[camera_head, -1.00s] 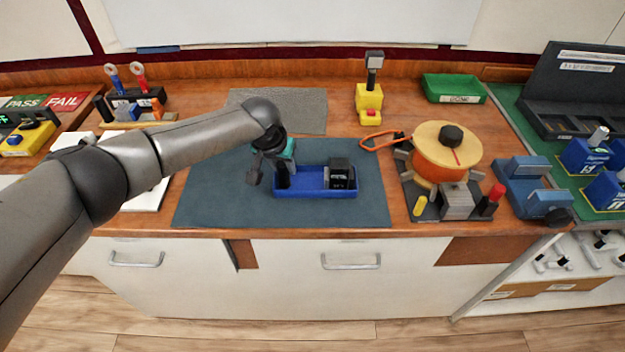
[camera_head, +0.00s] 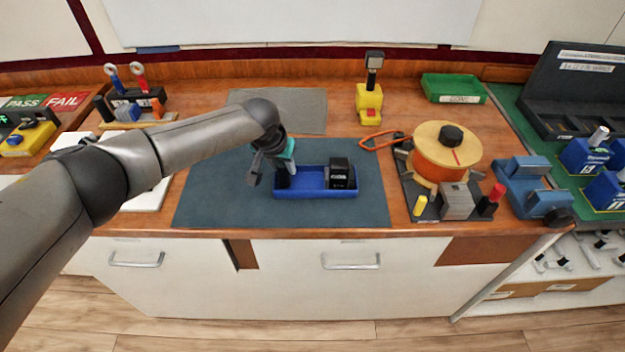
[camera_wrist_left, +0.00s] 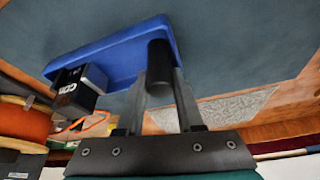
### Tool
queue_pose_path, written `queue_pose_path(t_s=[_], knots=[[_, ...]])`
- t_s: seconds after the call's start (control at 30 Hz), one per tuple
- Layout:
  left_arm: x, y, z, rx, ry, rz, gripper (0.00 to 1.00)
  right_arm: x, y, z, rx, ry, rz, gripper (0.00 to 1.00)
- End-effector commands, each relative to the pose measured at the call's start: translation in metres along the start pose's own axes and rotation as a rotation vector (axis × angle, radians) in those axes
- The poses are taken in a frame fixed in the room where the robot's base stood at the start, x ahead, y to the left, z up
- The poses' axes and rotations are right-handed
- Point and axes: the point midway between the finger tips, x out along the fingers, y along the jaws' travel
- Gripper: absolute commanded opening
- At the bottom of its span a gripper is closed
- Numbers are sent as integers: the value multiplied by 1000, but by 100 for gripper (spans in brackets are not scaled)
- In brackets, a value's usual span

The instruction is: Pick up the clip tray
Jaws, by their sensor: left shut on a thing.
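The clip tray is the long, shallow blue tray (camera_head: 312,195) above or on the dark blue-grey mat. A black block with a white label (camera_head: 341,174) sits in its right end. A black upright post stands at the tray's left end. My left gripper (camera_head: 283,178) is at that end, pointing down, shut on the tray by this post. In the left wrist view, the fingers (camera_wrist_left: 160,80) close around the black post (camera_wrist_left: 159,66) at the end of the blue tray (camera_wrist_left: 115,55). I cannot tell if the tray is clear of the mat. My right gripper is out of view.
The mat (camera_head: 225,205) is bare around the tray. Right of it stand an orange reel (camera_head: 440,160) on a dark base and orange-handled pliers (camera_head: 384,141). A yellow device (camera_head: 369,103) and a green bin (camera_head: 453,88) stand behind. A rack of tools (camera_head: 135,102) is at left.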

Motion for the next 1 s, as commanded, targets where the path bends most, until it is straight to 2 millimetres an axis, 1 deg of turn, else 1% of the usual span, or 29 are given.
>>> queue_pose_path(t_s=[0.37, 0.47, 0.57, 0.67, 0.77, 1.0], knots=[[-2, 0, -2, -2, 3, 1, 0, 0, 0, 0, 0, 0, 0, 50], [-6, 0, -4, -2, 4, 2, 0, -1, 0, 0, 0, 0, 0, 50], [-14, 1, -8, -1, 5, 3, 0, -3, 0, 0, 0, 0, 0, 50], [-29, 0, -14, -1, 7, 3, 0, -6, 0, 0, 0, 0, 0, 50], [-49, 1, -23, -1, 9, 4, 0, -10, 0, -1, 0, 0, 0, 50], [-112, 1, -49, 0, 11, 4, 0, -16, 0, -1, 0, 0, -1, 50]])
